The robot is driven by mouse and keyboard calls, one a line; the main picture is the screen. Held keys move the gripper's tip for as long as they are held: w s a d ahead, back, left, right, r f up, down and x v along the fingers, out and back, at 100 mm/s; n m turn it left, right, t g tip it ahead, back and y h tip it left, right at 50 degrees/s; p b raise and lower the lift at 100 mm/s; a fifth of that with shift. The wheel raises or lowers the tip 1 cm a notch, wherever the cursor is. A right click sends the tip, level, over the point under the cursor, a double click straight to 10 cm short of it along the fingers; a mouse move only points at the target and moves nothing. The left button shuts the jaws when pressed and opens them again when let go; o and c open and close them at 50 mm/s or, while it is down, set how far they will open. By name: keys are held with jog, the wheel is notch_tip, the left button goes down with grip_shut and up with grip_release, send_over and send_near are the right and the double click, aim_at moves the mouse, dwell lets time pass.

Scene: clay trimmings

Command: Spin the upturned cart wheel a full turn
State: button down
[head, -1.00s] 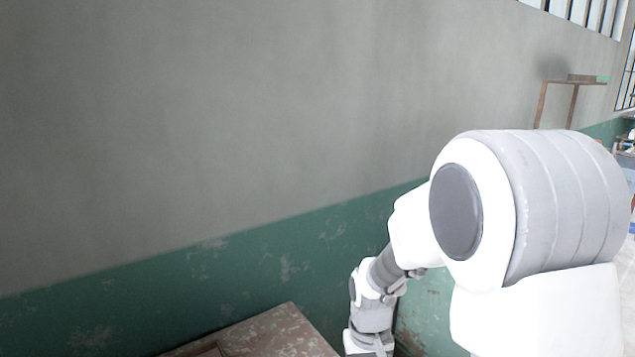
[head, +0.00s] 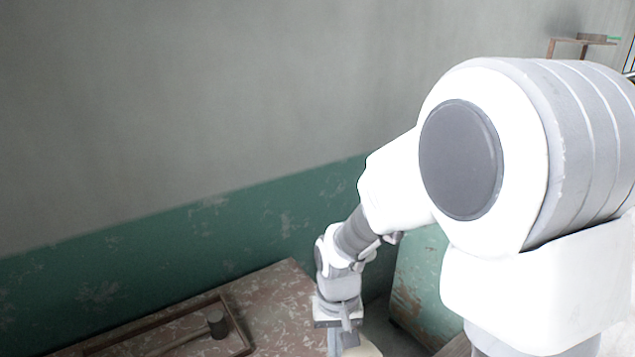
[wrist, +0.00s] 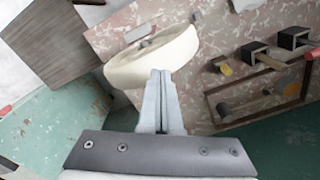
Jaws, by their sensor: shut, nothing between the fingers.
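A cream rounded disc (wrist: 150,62), which looks like the cart wheel, shows in the wrist view with a small grey metal piece on or beyond its top. Only a sliver of a cream shape (head: 368,349) shows at the bottom edge of the head view, beside my gripper. My gripper (wrist: 161,74) is shut and empty. Its fingertips overlap the near rim of the cream disc in the wrist view; I cannot tell whether they touch it. In the head view my gripper (head: 342,343) is partly cut off by the lower edge. The rest of the cart is not clear.
A worn reddish tabletop (head: 283,290) carries a thin wooden frame (head: 232,322) and a mallet-like tool (head: 216,324). Dark blocks (wrist: 254,54) with handles lie right of the disc. A grey wooden board (wrist: 48,38) is at upper left. A grey and green wall (head: 180,235) stands behind.

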aim_at(356, 349)
jog(key=shift+f, duration=0.15)
jog(key=shift+f+b, duration=1)
jog(key=w+d, duration=0.2)
jog(key=d, duration=0.1)
jog(key=w+d, duration=0.1)
jog(key=shift+d, duration=0.3)
jog(key=r, duration=0.1)
jog(key=p, duration=0.1)
jog(key=d+r+p, duration=0.1)
jog(key=shift+w+r, duration=0.3)
jog(key=shift+a+f, duration=0.1)
jog(key=shift+f, duration=0.05)
dwell(0.6)
jog(key=s+a, duration=0.2)
jog(key=a, duration=0.1)
jog(key=s+a, duration=0.1)
jog(key=a, duration=0.1)
jog(key=shift+s+a, duration=0.2)
jog(key=shift+s, duration=0.1)
